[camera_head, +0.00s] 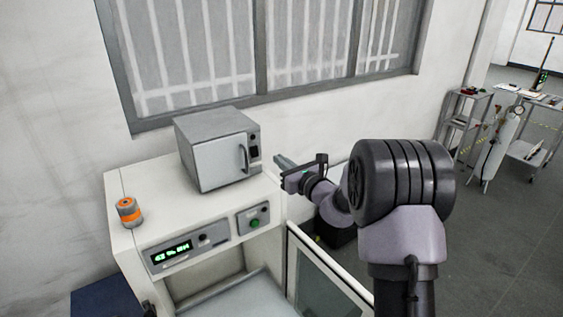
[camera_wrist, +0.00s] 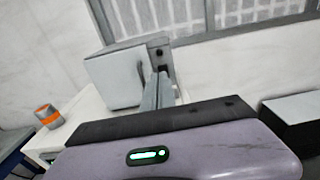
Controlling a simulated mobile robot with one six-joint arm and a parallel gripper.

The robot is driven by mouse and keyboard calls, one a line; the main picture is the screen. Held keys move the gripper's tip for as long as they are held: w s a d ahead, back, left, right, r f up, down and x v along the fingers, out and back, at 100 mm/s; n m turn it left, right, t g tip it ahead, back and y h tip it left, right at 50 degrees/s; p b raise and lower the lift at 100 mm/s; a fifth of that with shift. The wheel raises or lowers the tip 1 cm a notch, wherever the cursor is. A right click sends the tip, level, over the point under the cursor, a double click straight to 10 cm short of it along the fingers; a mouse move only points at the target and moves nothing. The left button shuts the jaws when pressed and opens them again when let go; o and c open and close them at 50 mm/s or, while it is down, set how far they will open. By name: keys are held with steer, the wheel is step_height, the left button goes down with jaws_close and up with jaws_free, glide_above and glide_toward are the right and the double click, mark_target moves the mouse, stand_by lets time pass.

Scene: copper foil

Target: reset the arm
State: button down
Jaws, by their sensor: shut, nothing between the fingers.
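My arm rises at the right of the head view, bent, with its end reaching left toward the white machine. My gripper (camera_head: 281,161) is shut and empty, just right of the small grey oven-like box (camera_head: 217,160). In the wrist view my gripper's fingers (camera_wrist: 158,84) lie together and point at the right side of that box. I cannot tell whether they touch it. The box's door is closed, with a dark handle on its front.
The box stands on a white machine (camera_head: 150,190) with a green display. An orange-banded cylinder (camera_head: 129,211) sits on its left end. An open framed door (camera_head: 325,275) sticks out below my arm. Carts (camera_head: 465,120) stand far right beyond open floor.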

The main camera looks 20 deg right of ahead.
steer(key=s+a+r+n+g+y+b, duration=0.2)
steer(key=s+a+n+g+y+b, duration=0.5)
steer(key=s+a+n, duration=1.1)
steer(key=s+d+f+n+g+h+b, duration=0.1)
steer(key=s+f+n+g+h+b, duration=0.35)
steer(key=s, duration=1.35)
steer(key=s+d+f+n+h, duration=0.5)
steer(key=s+d+f+h, duration=0.1)
steer(key=s+d+f, duration=0.1)
steer(key=shift+s+d+f, duration=0.35)
steer(key=shift+s+d, duration=0.2)
steer(key=shift+s, duration=0.1)
steer(key=shift+n+t, duration=0.25)
